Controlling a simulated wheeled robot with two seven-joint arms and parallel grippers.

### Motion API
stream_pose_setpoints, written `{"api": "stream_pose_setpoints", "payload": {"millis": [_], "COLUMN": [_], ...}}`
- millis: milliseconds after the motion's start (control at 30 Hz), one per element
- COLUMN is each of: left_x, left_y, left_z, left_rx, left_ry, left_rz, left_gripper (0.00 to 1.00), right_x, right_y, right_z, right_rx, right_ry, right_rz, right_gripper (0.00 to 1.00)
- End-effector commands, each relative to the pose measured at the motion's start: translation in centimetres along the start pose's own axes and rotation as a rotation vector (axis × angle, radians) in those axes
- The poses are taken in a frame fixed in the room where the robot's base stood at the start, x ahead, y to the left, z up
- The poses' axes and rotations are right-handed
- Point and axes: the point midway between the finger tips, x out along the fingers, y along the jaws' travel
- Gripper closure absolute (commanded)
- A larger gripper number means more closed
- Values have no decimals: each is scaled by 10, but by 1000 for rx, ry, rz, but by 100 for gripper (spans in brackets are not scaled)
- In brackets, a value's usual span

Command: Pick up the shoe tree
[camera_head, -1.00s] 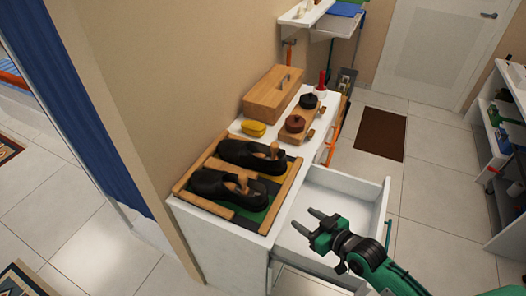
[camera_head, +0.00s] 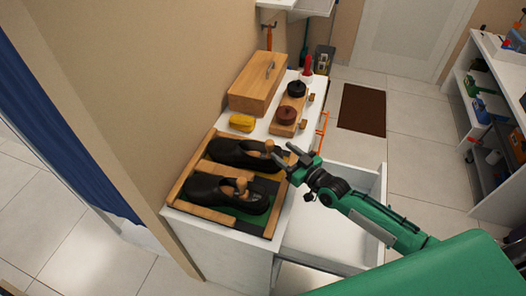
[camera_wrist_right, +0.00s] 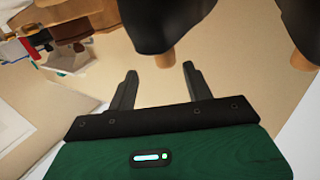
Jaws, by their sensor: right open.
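Two black shoes, a far one (camera_head: 232,153) and a near one (camera_head: 212,192), lie in a wood-framed tray (camera_head: 184,176) on the white cabinet. A light wooden shoe tree stands out of each, with one knob in the far shoe (camera_head: 269,146) and one in the near shoe (camera_head: 240,184). My right gripper (camera_head: 285,153) is open and empty, just right of the far shoe's knob. In the right wrist view, a wooden knob (camera_wrist_right: 165,58) shows just beyond and between the open fingers (camera_wrist_right: 160,70); another (camera_wrist_right: 301,61) is at the right. My left gripper is out of view.
An open white drawer (camera_head: 335,235) lies below my right arm. Behind the tray are a yellow object (camera_head: 242,123), a wooden box (camera_head: 257,82) and a wooden stand (camera_head: 287,128) with round dark items. A wall borders the cabinet on the left.

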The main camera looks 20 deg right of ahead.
Motion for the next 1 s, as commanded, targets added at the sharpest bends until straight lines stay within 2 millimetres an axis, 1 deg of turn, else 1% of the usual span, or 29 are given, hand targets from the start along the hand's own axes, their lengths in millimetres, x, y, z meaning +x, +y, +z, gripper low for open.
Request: {"api": "stream_pose_setpoints", "payload": {"millis": [33,100,233,333,500,633,733,967,1000], "left_x": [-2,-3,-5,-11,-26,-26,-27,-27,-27], "left_y": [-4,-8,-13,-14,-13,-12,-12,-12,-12], "left_z": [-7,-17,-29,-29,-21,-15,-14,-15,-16], "left_rx": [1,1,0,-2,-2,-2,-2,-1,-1], "left_ry": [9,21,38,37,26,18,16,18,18], "left_rz": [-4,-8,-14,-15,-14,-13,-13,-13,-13], "left_gripper": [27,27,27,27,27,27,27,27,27], "right_x": [6,10,16,24,48,60,65,66,66], "right_y": [0,0,-1,-3,-8,-8,-8,-8,-8], "right_z": [-2,-1,-1,-3,-6,-3,-2,-1,-1], "right_rx": [0,1,1,2,0,1,1,0,0], "right_ry": [1,0,0,0,0,0,-1,-1,-1], "right_rz": [0,0,0,0,0,0,-1,-1,-1], "right_gripper": [49,49,49,49,49,49,49,49,53]}}
